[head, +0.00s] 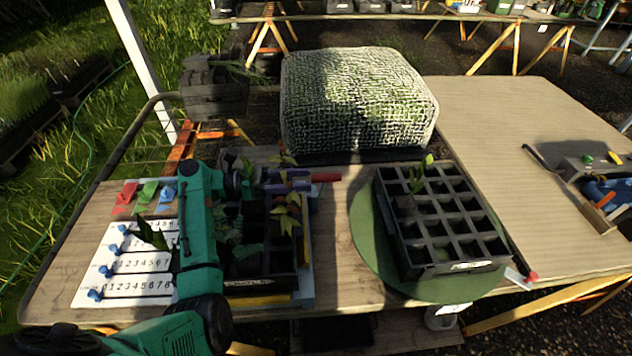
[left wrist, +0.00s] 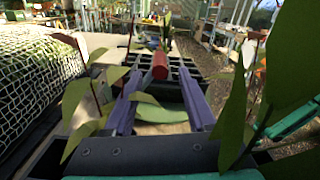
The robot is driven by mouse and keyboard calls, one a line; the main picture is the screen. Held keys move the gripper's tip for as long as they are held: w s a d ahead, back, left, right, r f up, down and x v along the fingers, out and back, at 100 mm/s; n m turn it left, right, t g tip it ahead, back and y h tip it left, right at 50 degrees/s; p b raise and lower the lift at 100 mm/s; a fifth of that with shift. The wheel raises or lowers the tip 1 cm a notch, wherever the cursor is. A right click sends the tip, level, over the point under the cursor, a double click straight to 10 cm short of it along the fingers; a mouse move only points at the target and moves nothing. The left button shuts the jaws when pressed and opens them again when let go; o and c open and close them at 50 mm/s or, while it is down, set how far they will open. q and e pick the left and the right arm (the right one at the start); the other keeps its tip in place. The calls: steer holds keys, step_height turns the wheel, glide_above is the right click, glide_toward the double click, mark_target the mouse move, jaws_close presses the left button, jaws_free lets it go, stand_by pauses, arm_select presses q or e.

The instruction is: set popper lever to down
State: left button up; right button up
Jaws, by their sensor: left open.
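A red cylindrical grip (head: 325,177), which looks like the popper lever's handle, sticks out above the right edge of the left seedling tray. It also shows in the left wrist view (left wrist: 160,66), just past the fingertips and in line with the gap. Its mounting is hidden by leaves and my gripper. My left gripper (head: 296,181) has purple fingers, spread apart and empty in the left wrist view (left wrist: 160,92). I cannot tell whether they touch the grip. My right gripper is out of view.
The left tray (head: 262,284) holds leafy seedlings around my arm. A black cell tray (head: 447,266) stands on a green round plate (head: 365,250). A mesh-covered block (head: 358,100) stands behind. A number board (head: 120,270) lies left. A small red-tipped piece (head: 532,276) sits near the front right.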

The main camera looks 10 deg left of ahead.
mark_target(316, 182)
arm_select(q)
steer(key=b+x, duration=0.1)
steer(key=x, duration=0.2)
steer(key=shift+w+d+f, duration=0.15)
steer(key=shift+f, duration=0.05)
steer(key=shift+d+r, duration=0.2)
steer(key=shift+d, duration=0.25)
steer(key=shift+w, duration=0.1)
jaws_close()
steer(key=shift+f, duration=0.1)
stand_by(0.6)
